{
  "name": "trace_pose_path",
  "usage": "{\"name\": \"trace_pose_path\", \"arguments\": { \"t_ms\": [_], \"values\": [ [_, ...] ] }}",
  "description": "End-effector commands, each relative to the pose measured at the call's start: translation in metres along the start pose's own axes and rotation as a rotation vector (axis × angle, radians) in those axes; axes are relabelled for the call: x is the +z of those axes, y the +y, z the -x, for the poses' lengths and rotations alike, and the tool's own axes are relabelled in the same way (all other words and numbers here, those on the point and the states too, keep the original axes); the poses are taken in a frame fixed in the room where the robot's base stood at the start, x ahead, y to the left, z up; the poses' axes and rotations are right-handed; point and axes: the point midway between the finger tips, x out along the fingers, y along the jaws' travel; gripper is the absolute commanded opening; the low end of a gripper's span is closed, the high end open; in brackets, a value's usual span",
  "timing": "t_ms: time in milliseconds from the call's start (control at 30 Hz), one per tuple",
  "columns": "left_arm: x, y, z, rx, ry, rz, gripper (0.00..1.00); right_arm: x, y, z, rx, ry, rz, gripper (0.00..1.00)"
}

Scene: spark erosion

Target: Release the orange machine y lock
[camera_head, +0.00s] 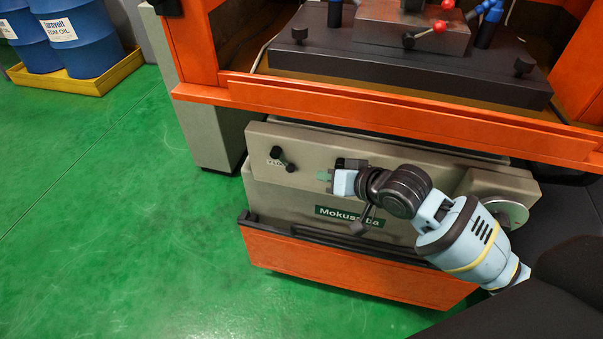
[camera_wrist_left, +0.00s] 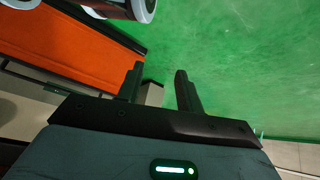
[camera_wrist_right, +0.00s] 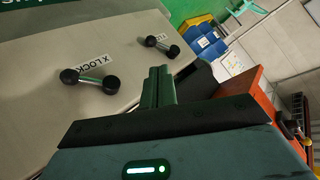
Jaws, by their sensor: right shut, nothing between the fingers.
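The orange machine has a beige front panel (camera_head: 262,190) below its orange frame. A small lock lever with black knobs (camera_head: 283,159) sits at the panel's left; its label is too small to read. In the right wrist view this farther lever (camera_wrist_right: 158,45) has a partly cut-off label. A nearer lever marked X LOCK (camera_wrist_right: 90,80) lies to its left in that view. My right gripper (camera_head: 326,178) is shut and empty in front of the panel, to the right of the left lever and apart from it. It also shows in the right wrist view (camera_wrist_right: 159,75). My left gripper (camera_wrist_left: 158,82) is open and empty.
An orange lower apron (camera_head: 340,268) and a dark rail run below the panel. The orange table edge (camera_head: 380,118) overhangs above. A round metal dial (camera_head: 507,214) is at the right. Blue drums (camera_head: 85,40) stand in a yellow tray at the back left. Green floor is clear at left.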

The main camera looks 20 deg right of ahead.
Motion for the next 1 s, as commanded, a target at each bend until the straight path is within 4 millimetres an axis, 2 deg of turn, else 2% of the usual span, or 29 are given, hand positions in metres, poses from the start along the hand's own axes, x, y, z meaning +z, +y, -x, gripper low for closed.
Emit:
{"name": "trace_pose_path", "arguments": {
  "t_ms": [100,200,333,500,800,1000],
  "values": [
    [0.003,-0.001,-0.008,0.000,0.001,-0.001,0.36,0.004,0.006,0.001,-0.012,0.009,-0.298,0.00],
    [0.000,-0.002,-0.013,0.000,0.009,-0.002,0.36,0.005,0.012,0.004,-0.016,0.014,-0.490,0.00],
    [-0.003,-0.003,-0.015,0.000,0.016,-0.003,0.36,0.006,0.018,0.007,-0.019,0.018,-0.654,0.00],
    [-0.004,-0.003,-0.015,0.000,0.019,-0.004,0.36,0.005,0.021,0.009,-0.021,0.022,-0.729,0.00],
    [-0.001,-0.003,-0.014,0.001,0.011,-0.004,0.36,0.005,0.021,0.009,-0.020,0.022,-0.728,0.00],
    [0.004,-0.003,-0.016,0.001,0.003,-0.003,0.36,0.005,0.022,-0.006,-0.020,0.022,-0.728,0.00]
  ]
}}
